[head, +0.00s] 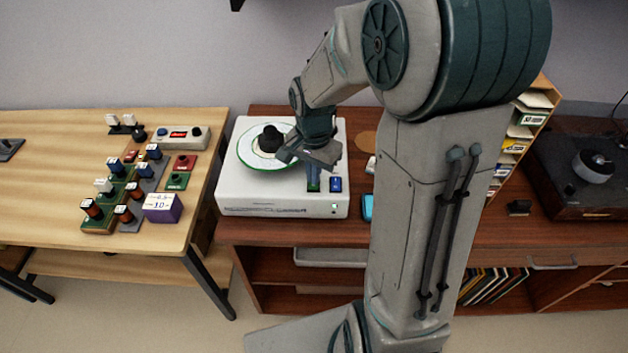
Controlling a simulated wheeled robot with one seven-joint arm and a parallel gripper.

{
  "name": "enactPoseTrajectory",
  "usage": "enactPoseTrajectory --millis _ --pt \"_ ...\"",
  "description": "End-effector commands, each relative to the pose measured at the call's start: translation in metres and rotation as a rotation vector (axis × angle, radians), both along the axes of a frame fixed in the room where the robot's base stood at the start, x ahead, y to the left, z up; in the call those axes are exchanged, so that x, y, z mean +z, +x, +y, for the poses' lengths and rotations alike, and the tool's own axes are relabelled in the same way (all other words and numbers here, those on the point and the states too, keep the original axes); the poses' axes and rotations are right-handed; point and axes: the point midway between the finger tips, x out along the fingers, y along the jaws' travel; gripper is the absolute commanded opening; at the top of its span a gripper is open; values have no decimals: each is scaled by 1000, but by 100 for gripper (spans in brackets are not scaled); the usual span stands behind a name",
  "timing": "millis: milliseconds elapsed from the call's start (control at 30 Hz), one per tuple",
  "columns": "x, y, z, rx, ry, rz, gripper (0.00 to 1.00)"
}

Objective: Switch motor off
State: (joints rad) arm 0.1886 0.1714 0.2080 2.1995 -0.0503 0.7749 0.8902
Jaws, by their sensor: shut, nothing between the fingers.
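A white box (240,190) with a round, green-rimmed disc (254,158) and a black knob (270,138) on top stands on the reddish-brown bench. A blue switch (335,184) sits at the front right of its top, and a small green light (334,207) shows on its front face. My gripper (313,179) is shut and empty, pointing down over the front right of the box, just left of the blue switch.
A light wooden table (50,180) at left holds several small modules and a purple box (163,208). A cyan object (367,207) lies right of the white box, partly behind my arm. A dark turntable (592,170) stands far right.

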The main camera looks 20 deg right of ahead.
Motion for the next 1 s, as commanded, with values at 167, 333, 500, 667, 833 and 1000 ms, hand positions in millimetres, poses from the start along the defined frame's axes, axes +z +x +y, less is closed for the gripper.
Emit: enactPoseTrajectory --millis 167,333,500,667,833,1000 --pt "-3 0 0 0 0 0 0" --pt "-6 0 0 0 0 0 0" --pt "-8 0 0 0 0 0 0" --pt "-11 0 0 0 0 0 0" --pt "-13 0 0 0 0 0 0" --pt "-16 0 0 0 0 0 0"
